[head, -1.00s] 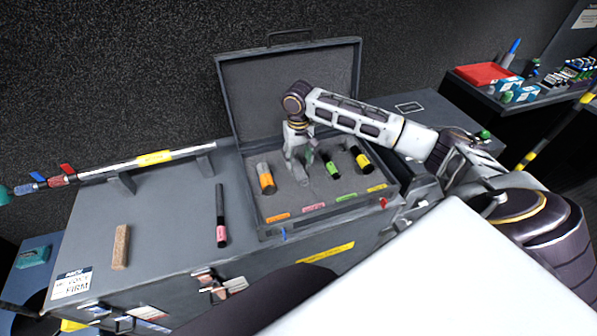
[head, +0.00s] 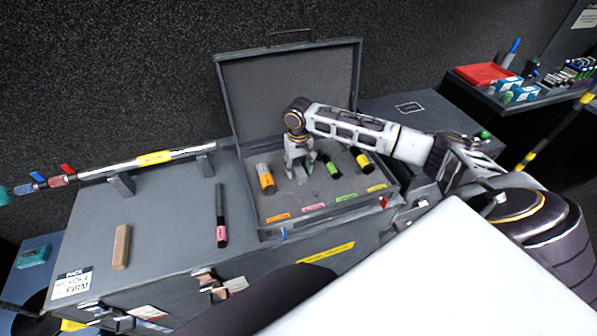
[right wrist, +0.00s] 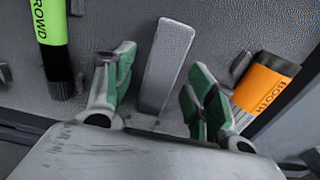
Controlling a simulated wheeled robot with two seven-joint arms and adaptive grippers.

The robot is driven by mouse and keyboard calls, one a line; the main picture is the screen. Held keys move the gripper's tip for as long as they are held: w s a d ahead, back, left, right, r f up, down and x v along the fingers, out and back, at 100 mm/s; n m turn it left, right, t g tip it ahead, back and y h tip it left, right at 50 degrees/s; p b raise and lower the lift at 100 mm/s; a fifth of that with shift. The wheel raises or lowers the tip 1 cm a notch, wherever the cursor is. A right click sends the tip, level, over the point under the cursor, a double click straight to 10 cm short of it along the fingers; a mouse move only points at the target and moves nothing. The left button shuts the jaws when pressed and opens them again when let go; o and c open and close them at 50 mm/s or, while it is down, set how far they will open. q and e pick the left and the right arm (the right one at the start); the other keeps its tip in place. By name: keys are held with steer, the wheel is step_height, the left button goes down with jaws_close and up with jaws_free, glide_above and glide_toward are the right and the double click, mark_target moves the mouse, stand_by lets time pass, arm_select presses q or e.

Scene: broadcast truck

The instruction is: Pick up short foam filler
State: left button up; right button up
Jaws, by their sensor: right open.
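The short foam filler, seemingly the grey block (right wrist: 165,68), lies in the open case between an orange-banded and a green-banded item. My right gripper (head: 301,174) is low over the case's foam floor. In the right wrist view its green-padded fingers (right wrist: 160,100) are open, one on each side of the block's near end, with gaps to it. The gripper holds nothing. In the head view the block is mostly hidden by the gripper. My left gripper is not in view.
The open case (head: 257,218) also holds an orange cylinder (head: 265,180), a green one (head: 329,166) and a yellow one (head: 361,160). A pink-banded black handle (head: 221,215) and a tan block (head: 121,246) lie on the trunk top to the left.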

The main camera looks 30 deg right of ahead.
mark_target(298, 168)
steer(key=shift+c, duration=0.2)
steer(key=c, duration=0.7)
steer(key=shift+r, duration=0.1)
steer(key=shift+r, duration=4.95)
